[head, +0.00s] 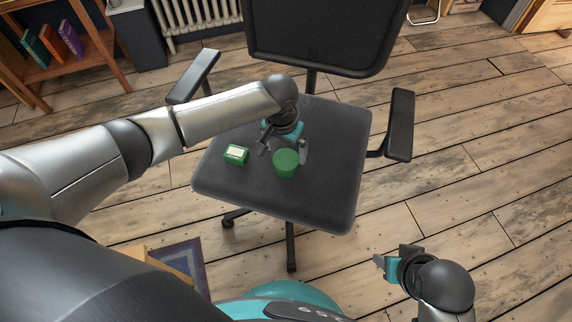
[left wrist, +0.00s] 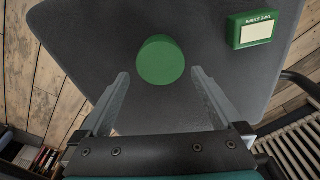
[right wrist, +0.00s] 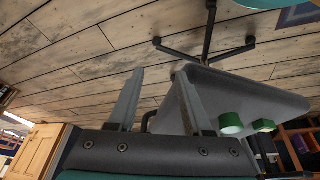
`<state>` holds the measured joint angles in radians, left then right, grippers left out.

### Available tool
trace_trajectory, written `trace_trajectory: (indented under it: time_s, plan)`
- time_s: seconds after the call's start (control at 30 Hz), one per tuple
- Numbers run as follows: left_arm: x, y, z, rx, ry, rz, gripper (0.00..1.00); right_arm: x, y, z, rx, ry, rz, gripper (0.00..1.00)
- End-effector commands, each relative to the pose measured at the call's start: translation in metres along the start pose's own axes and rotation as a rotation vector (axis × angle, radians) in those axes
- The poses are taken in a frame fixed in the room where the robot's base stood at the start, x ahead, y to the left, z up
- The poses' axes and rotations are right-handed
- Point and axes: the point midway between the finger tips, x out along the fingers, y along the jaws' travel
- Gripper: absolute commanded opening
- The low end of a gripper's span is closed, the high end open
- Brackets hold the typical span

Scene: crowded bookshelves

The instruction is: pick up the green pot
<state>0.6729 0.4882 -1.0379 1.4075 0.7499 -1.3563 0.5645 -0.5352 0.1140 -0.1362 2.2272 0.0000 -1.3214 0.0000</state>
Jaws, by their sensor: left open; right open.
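The green pot (head: 286,163), a plain round cylinder, stands on the dark seat of an office chair (head: 320,205). My left gripper (head: 283,150) is over the seat, at the far side of the pot in the head view. In the left wrist view the green pot (left wrist: 160,60) lies just ahead of the open fingers (left wrist: 160,74), centred between their tips, with nothing held. My right gripper (head: 381,262) is open and empty, away from the chair seat at the lower right. The green pot (right wrist: 231,124) also shows in the right wrist view, beyond the right finger.
A small green box with a pale label (head: 236,155) sits on the seat left of the pot. The chair's armrests (head: 401,124) and backrest (head: 318,35) rise around the seat. A shelf with books (head: 70,40) stands at the upper left. Wooden floor lies open at right.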

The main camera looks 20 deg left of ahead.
Motion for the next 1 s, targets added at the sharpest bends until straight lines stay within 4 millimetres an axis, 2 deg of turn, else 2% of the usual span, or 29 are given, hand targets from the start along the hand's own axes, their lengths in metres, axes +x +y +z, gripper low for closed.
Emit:
trace_trajectory:
  time_s: [0.27,0.43,0.7,1.0]
  plan:
    - [0.017,-0.001,0.002,0.0,-0.001,-0.001,1.0,-0.023,0.001,-0.009,0.001,0.04,0.003,0.5]
    - [0.035,-0.002,0.003,-0.002,-0.001,-0.001,1.0,-0.034,-0.007,-0.023,-0.008,0.148,-0.017,0.5]
    - [0.044,-0.001,0.003,0.0,0.0,0.0,1.0,-0.021,-0.024,-0.042,-0.019,0.294,-0.059,0.5]
    - [0.051,-0.001,0.002,0.0,0.0,0.0,1.0,-0.017,-0.035,-0.055,-0.022,0.399,-0.088,0.5]
